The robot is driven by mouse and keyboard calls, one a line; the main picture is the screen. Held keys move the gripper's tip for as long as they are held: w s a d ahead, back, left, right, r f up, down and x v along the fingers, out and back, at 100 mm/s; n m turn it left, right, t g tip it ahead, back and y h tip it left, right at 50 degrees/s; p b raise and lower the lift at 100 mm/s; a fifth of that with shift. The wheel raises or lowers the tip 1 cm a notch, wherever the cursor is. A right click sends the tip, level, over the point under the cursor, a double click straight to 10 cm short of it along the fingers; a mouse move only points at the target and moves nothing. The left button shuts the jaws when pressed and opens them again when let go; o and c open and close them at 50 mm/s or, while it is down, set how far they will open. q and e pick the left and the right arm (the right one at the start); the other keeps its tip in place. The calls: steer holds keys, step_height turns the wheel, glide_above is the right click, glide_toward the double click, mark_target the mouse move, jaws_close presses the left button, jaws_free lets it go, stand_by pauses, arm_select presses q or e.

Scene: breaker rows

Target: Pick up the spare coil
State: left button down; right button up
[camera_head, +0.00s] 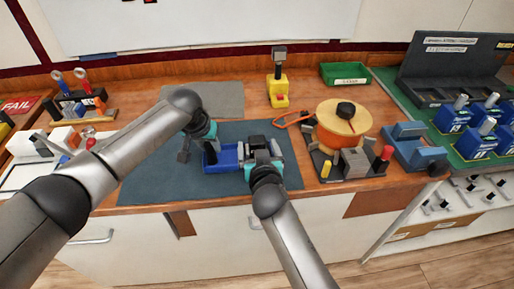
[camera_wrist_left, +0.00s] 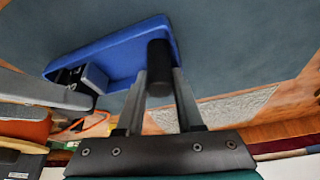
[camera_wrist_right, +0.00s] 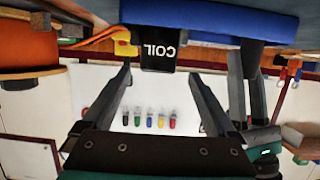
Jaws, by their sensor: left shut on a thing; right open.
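A blue tray-like body (camera_head: 228,160) is at the middle of the dark mat. A black upright handle (camera_wrist_left: 159,66) is at one end of it, and my left gripper (camera_head: 197,152) is shut on that handle. A black block marked COIL (camera_wrist_right: 158,48) is at the body's other end; its top also shows in the head view (camera_head: 257,142). My right gripper (camera_head: 262,158) is open at the block. In the right wrist view its fingers (camera_wrist_right: 162,85) are spread to either side, with the block just beyond the tips. Whether they touch it cannot be told.
An orange and tan spool (camera_head: 343,118) stands on a dark base right of the mat, with a blue fixture (camera_head: 414,148) beyond. A yellow stand (camera_head: 278,90) and green bin (camera_head: 344,75) are behind. Several blue breakers (camera_head: 453,115) sit far right. The mat's left part (camera_head: 150,180) is clear.

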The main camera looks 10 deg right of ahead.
mark_target(257, 141)
steer(key=shift+x, duration=2.15)
steer(key=shift+d, duration=0.15)
steer(key=shift+c, duration=0.4)
jaws_close()
